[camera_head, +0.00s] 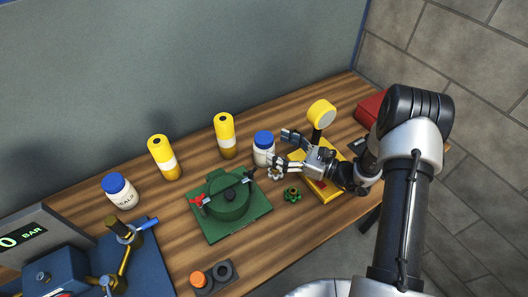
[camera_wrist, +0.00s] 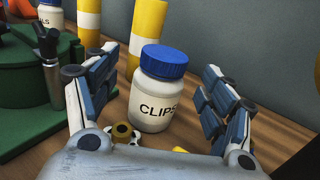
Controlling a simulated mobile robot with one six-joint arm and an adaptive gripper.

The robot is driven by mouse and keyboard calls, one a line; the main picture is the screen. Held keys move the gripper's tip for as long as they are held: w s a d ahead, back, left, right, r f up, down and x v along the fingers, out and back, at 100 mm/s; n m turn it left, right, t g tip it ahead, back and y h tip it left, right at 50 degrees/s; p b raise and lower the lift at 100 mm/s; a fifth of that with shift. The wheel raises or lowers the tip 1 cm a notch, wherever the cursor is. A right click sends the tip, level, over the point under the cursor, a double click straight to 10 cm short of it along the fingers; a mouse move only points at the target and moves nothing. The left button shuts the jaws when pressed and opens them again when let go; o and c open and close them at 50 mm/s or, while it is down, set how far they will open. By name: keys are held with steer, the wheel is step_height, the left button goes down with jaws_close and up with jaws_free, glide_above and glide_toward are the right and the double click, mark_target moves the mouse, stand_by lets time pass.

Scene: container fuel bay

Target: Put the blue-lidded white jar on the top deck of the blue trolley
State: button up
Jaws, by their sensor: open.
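A white jar with a blue lid (camera_head: 264,150) stands upright on the wooden bench. In the wrist view this jar (camera_wrist: 158,92) reads "CLIPS" and stands between and just beyond my gripper's fingers. My gripper (camera_head: 280,148) is open and empty, low over the bench to the jar's right; its spread fingers also show in the wrist view (camera_wrist: 160,62). A second blue-lidded white jar (camera_head: 121,192) stands at the bench's left; its label is partly seen in the wrist view (camera_wrist: 50,14). The blue trolley is not in view.
Two yellow cylinders with white bands (camera_head: 164,158) (camera_head: 225,136) stand left of the near jar. A grey panel (camera_head: 180,70) backs the bench.

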mark_target(260, 154)
steer(key=shift+w+b+x, duration=0.25)
steer(key=shift+b+x, duration=0.35)
steer(key=shift+x, duration=2.5)
steer(key=shift+d+r, duration=0.15)
steer(key=shift+d, duration=0.05)
steer(key=shift+c, duration=0.2)
jaws_close()
